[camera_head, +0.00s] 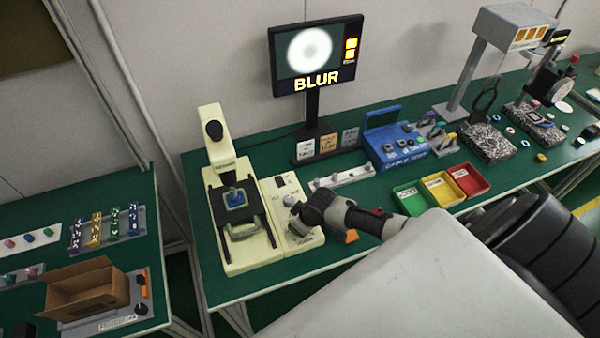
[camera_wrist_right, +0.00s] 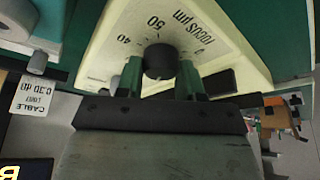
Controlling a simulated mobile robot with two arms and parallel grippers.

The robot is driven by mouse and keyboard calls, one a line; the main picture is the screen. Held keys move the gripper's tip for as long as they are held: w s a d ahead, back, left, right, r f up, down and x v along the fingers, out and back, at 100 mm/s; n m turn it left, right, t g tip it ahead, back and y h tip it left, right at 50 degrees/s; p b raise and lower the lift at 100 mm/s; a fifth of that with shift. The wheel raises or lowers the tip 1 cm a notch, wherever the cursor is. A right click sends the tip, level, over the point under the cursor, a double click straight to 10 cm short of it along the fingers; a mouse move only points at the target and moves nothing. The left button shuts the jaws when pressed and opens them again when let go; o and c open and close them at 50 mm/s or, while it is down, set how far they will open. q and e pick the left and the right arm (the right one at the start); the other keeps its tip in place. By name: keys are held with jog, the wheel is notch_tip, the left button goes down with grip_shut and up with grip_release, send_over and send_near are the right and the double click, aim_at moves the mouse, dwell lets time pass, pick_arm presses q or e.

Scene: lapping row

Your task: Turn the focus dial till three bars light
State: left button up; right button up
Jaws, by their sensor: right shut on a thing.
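The focus dial (camera_wrist_right: 158,61) is a round black knob on a cream panel marked "FOCUS µm", with 0, 40 and 50 around it. My right gripper (camera_wrist_right: 159,76) is shut on the dial, a green finger on each side. In the head view, my right gripper (camera_head: 296,216) is at the cream control box beside the microscope-like unit (camera_head: 226,212) and hides most of the dial. The monitor (camera_head: 316,55) shows a blurred white disc, the word "BLUR" and orange bars at its right, seemingly two lit. My left gripper is not in view.
A white rail (camera_head: 342,178) lies behind the gripper. A blue box (camera_head: 396,147) and green, yellow and red bins (camera_head: 465,181) are to the right. A cardboard box (camera_head: 88,288) stands on the left bench. Small label cards stand below the monitor.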

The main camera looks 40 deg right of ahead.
dwell(0.3)
jog(key=o, duration=0.9)
jog(key=v, duration=1.1)
jog(key=shift+b, duration=0.3)
jog(key=shift+a, duration=0.1)
